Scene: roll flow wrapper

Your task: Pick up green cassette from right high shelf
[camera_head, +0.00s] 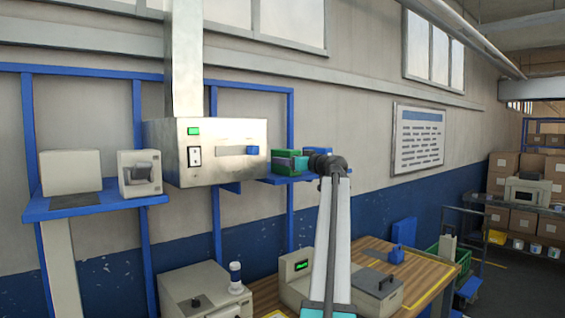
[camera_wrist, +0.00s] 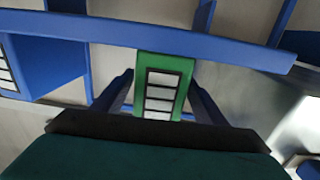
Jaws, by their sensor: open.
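The right high shelf (camera_head: 272,180) is a blue board on the wall, just right of the metal box. A green cassette (camera_head: 303,164) stands on it among other coloured blocks, beside my gripper. My gripper (camera_head: 322,160) is at the right end of the shelf in the head view, open. Dark finger-like parts show on both sides of the cassette in the wrist view, with gaps. The cassette's lower end is hidden by a dark bar.
A metal box (camera_head: 222,168) with a green light adjoins the shelf on the left. A left blue shelf (camera_head: 95,203) holds two pale devices. Below is a wooden workbench (camera_head: 425,262) with a grey box (camera_head: 376,288). A sign (camera_head: 418,138) hangs on the wall to the right.

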